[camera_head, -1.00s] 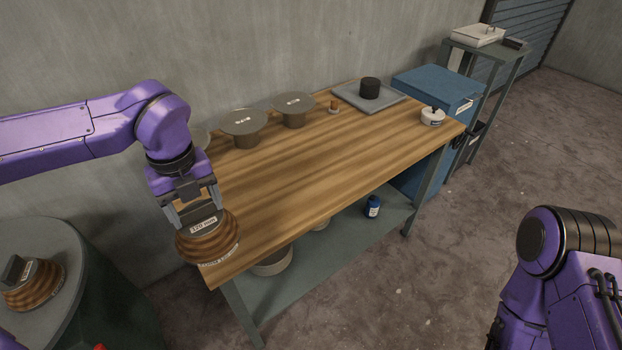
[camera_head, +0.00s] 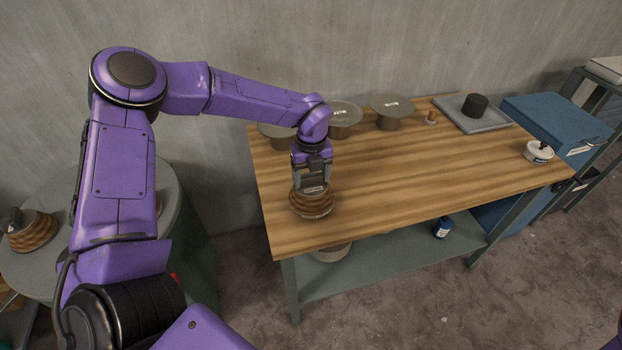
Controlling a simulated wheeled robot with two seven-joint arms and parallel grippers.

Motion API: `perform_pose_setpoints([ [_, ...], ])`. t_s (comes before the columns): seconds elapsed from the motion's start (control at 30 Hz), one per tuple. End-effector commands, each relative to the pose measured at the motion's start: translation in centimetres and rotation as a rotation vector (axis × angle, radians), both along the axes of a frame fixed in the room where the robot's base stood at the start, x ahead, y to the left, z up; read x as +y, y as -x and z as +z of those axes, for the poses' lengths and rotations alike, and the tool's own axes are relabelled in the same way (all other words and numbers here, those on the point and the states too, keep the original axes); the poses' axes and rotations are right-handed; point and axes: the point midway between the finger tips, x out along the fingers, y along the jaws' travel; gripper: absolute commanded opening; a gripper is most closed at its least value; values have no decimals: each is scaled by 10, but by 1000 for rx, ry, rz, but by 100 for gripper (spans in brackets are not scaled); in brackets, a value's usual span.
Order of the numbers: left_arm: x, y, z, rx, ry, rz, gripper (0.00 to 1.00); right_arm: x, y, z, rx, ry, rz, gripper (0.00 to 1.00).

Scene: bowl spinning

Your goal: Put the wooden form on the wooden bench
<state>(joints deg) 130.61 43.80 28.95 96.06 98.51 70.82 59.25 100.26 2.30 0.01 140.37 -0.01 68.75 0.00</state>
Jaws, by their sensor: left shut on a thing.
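The wooden form (camera_head: 312,205) is a round, brown, ridged piece with a labelled grey block on top. It is upright over the left front part of the wooden bench (camera_head: 400,185); it looks low at the bench top, but I cannot tell whether it touches. My left gripper (camera_head: 312,186) is above it, pointing down, shut on the form's top block. My right gripper is not in view; only a sliver of purple shows at the lower right corner.
Several grey round forms, one of them (camera_head: 391,111), line the bench's back edge. A grey plate (camera_head: 487,120) with a black cylinder (camera_head: 475,105) is at the back right. A white pot (camera_head: 538,152) sits at the right end. Another wooden form (camera_head: 30,235) is on a round stand at left.

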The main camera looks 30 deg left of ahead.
Motion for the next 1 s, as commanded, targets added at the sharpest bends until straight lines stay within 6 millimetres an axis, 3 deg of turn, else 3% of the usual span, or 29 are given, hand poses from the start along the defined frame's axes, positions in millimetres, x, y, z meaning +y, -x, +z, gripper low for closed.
perform_pose_setpoints([
  [0.17,0,1,-21,3,0,0,0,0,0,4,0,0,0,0],
  [0.53,0,2,-27,2,1,0,0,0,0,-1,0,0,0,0],
  [0.57,0,2,-27,3,1,0,82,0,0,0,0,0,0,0],
  [0.6,0,2,-26,4,0,0,95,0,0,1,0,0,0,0],
  [0.87,0,2,-26,4,0,0,98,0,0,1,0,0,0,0],
  [1.0,0,1,-16,0,0,0,98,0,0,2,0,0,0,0],
])
